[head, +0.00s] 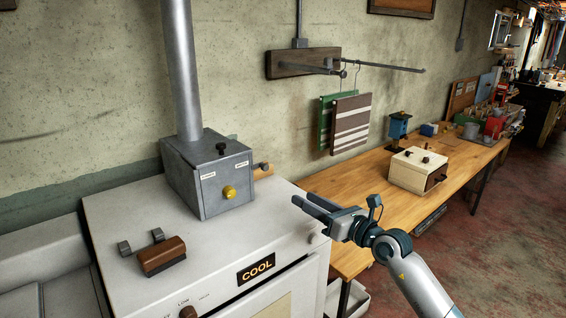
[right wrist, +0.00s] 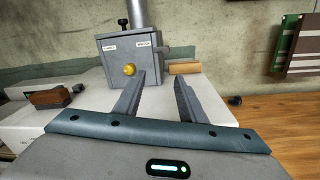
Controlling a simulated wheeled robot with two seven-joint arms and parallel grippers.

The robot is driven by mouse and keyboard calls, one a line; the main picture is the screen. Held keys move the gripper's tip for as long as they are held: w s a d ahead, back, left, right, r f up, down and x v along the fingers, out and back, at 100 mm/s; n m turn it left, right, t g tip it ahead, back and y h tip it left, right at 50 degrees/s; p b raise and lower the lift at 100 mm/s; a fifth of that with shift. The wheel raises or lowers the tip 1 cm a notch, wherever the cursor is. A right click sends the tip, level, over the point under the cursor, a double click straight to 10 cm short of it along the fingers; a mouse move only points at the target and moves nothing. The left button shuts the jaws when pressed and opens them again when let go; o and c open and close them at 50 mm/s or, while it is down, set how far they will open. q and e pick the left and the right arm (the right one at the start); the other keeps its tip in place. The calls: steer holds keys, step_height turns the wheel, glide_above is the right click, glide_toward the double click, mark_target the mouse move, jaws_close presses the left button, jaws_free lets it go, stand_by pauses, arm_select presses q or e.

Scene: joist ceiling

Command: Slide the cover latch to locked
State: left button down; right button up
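A grey metal box (head: 190,178) stands on the white appliance top, with a pipe rising from it. A yellow round knob (head: 229,192) sits on its front face, below and roughly between two small white labels whose words I cannot read. In the right wrist view the yellow knob (right wrist: 129,69) shows just left of the left finger. My right gripper (head: 303,198) is to the right of the box, apart from it, pointing toward it. Its fingers (right wrist: 160,76) are spread with nothing between them. My left gripper is not in view.
A small wooden piece (right wrist: 185,68) is beside the box's right side. A wooden bench (head: 345,188) with a cream box (head: 418,170) extends right. Boards (head: 350,122) hang on the wall.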

steer(key=shift+w+d+r+n, duration=0.2)
steer(key=shift+d+r, duration=0.1)
steer(key=shift+r, duration=0.2)
steer(key=shift+w+d+r+n, duration=0.15)
steer(key=shift+d+r+n, duration=0.1)
steer(key=shift+r, duration=0.2)
steer(key=p, duration=0.3)
glide_toward(267, 168)
steer(key=b+x, duration=0.1)
steer(key=x, duration=0.5)
steer(key=shift+w+a, duration=0.15)
steer(key=shift+a, duration=0.1)
steer(key=shift+x, duration=0.75)
